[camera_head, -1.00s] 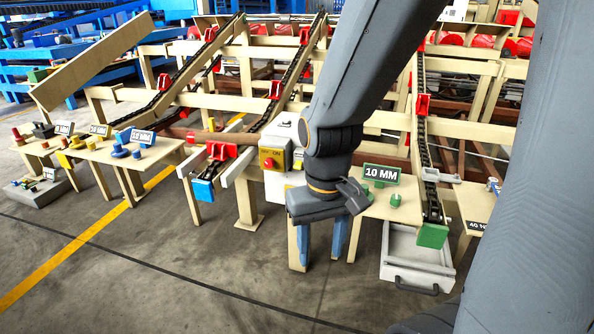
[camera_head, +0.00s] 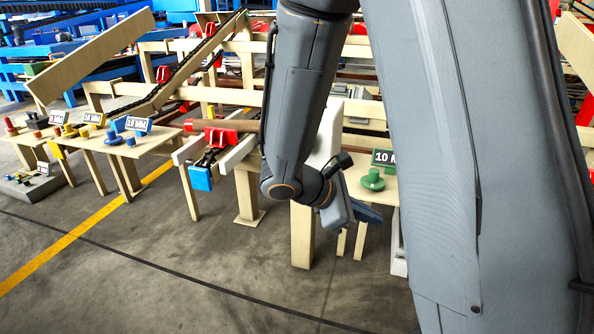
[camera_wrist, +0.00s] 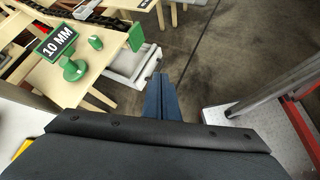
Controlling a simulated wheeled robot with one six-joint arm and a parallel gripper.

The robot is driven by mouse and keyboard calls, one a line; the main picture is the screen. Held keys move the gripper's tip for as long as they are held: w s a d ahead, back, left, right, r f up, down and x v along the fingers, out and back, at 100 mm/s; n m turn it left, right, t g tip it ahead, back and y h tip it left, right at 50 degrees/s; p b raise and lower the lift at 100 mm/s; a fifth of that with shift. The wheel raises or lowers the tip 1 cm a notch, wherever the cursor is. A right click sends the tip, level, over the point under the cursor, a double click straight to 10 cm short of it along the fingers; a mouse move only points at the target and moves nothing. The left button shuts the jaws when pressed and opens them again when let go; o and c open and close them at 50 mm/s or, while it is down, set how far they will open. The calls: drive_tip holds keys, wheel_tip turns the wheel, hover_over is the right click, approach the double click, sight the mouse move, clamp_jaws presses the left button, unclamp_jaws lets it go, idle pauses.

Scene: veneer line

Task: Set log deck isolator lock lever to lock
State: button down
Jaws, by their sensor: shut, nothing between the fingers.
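The isolator with its lock lever is hidden behind my arm in the head view; only part of a pale grey panel (camera_head: 327,130) shows beside the arm. In the wrist view a small yellow piece (camera_wrist: 20,149) shows at the lower left edge, perhaps part of the isolator; the lever cannot be made out. My gripper (camera_head: 372,214) is in front of the deck, below and right of the panel. In the wrist view its two dark blue fingers (camera_wrist: 160,84) are together and empty, pointing over the floor, apart from everything.
Tables with blue and yellow parts stand left; the front floor is clear.

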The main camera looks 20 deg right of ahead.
drive_tip(key=w+a+f+n+t+b, duration=0.2)
drive_tip(key=w+a+n+t+b, duration=0.1)
drive_tip(key=w, duration=0.5)
drive_tip(key=w+a+f+n+t+b, duration=0.2)
drive_tip(key=w+a+n+t+b, duration=0.1)
drive_tip(key=w+a+n+t, duration=0.2)
drive_tip(key=w+a+f+n+t+b, duration=0.2)
drive_tip(key=w+n+t, duration=0.5)
drive_tip(key=w, duration=0.6)
drive_tip(key=shift+a+f+b, duration=0.3)
drive_tip(key=shift+a+b, duration=0.45)
drive_tip(key=shift+a, duration=0.25)
drive_tip(key=shift+w+d, duration=0.1)
drive_tip(key=w+d+r+b, duration=0.1)
drive_tip(key=w+d+r, duration=0.3)
drive_tip(key=w+d, duration=0.2)
drive_tip(key=w, duration=0.2)
drive_tip(key=shift+w+d, duration=0.2)
drive_tip(key=shift+w, duration=0.15)
